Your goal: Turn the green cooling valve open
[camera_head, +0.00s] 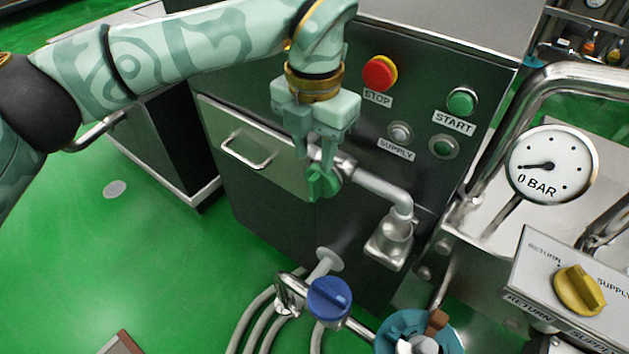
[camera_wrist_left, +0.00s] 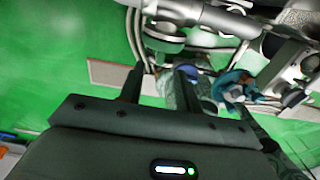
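The green cooling valve (camera_head: 323,182) sits on a metal pipe in front of the dark cabinet in the head view. A grey-green disc (camera_wrist_left: 163,40), which looks like the same valve, shows just beyond the fingertips in the left wrist view. My left gripper (camera_head: 317,150) points down, with its fingers just above and partly in front of the valve. In the left wrist view its two dark fingers (camera_wrist_left: 160,68) stand apart with nothing clearly held between them. I cannot tell whether they touch the valve. My right gripper is not in view.
A red STOP button (camera_head: 379,73) and green START button (camera_head: 461,101) are on the cabinet near the gripper. A blue valve (camera_head: 329,298) is below. A 0 BAR gauge (camera_head: 552,165) and yellow knob (camera_head: 579,290) are at right. Green floor (camera_head: 160,260) is open at left.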

